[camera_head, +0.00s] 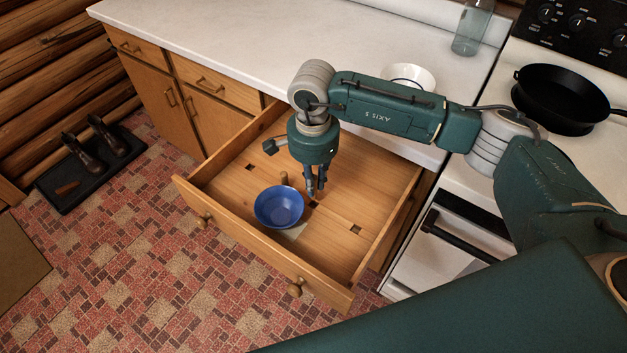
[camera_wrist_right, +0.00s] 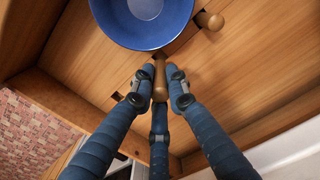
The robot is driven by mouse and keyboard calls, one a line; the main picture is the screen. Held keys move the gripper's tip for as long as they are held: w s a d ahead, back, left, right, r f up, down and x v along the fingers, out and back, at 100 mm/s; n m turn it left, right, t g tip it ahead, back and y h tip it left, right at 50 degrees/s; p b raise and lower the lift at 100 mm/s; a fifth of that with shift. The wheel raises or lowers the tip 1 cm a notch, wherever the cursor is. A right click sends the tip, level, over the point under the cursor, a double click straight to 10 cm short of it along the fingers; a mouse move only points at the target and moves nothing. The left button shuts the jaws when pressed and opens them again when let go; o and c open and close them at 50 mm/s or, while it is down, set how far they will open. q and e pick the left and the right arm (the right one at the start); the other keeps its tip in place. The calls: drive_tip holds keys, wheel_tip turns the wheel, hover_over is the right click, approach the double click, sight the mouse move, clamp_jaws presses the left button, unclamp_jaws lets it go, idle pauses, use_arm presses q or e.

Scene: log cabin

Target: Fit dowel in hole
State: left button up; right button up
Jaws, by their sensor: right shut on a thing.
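My right gripper (camera_head: 315,192) points down into the open wooden drawer (camera_head: 335,245), just right of a blue bowl. In the right wrist view, its blue fingers (camera_wrist_right: 160,88) are closed around a wooden dowel (camera_wrist_right: 160,70). The held dowel's lower end is close to the drawer floor; I cannot tell whether it touches. A dark hole (camera_wrist_right: 118,97) shows beside the fingers. Other square holes show in the drawer floor at the left (camera_head: 249,167) and at the right (camera_head: 356,228). A second dowel (camera_head: 284,178) stands behind the bowl. My left gripper is not in view.
The blue bowl (camera_head: 279,207) sits in the drawer close to the gripper, with a pale flat piece (camera_head: 294,232) by it. Drawer walls surround the workspace. A white bowl (camera_head: 409,75) and a glass jar (camera_head: 472,30) stand on the counter. A black pan (camera_head: 562,95) is on the stove.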

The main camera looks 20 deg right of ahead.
drive_tip(key=shift+f+b, duration=2.55)
drive_tip(key=shift+f, duration=0.25)
drive_tip(key=o, duration=0.9)
drive_tip(key=shift+r, duration=0.1)
wheel_tip(320, 180, up, 12)
